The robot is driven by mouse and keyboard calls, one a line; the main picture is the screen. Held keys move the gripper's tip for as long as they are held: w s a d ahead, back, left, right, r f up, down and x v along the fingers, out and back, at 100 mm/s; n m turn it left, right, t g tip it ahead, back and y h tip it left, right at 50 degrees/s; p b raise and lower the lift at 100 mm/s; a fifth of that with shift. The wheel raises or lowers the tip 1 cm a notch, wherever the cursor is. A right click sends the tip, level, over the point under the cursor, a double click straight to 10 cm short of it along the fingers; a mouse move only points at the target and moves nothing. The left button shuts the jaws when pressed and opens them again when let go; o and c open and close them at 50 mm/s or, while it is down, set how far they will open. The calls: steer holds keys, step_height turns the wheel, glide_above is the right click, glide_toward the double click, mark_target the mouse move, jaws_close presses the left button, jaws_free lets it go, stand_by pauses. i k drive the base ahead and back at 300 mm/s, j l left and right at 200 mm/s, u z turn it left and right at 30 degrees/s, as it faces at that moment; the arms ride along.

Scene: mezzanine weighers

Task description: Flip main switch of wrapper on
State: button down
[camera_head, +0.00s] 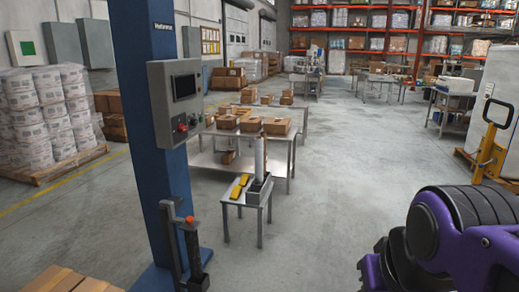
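A tall blue column (150,70), which looks like the wrapper's mast, stands at the left of centre. A grey control box (160,90) is fixed to its right side, with a dark screen (185,87) on its face. Below the screen is a red knob or switch (182,128), with another small control beside it. Its position, on or off, is too small to tell. My purple and black arm (450,235) shows at the lower right, well apart from the box. My gripper's fingers are not visible.
A small metal stand (250,205) with yellow items is right of the column. Behind it is a table with cartons (228,122). A wrapped pallet (40,115) stands left, a yellow-handled pallet truck (490,145) right. The floor (330,200) between is clear.

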mark_target(181, 128)
steer(key=i+u, duration=0.35)
steer(key=i+l+u, duration=0.1)
steer(key=i+u, duration=0.3)
steer(key=i+l+u, duration=0.2)
steer(key=i+u, duration=0.15)
steer(key=i+l, duration=0.25)
steer(key=i, duration=0.2)
steer(key=i+l, duration=0.25)
steer(key=i, duration=0.15)
steer(key=i+l, duration=0.25)
steer(key=i, duration=0.2)
steer(key=l+u, duration=0.15)
steer(key=u, duration=0.55)
steer(key=j+z, duration=0.1)
steer(key=z, duration=0.6)
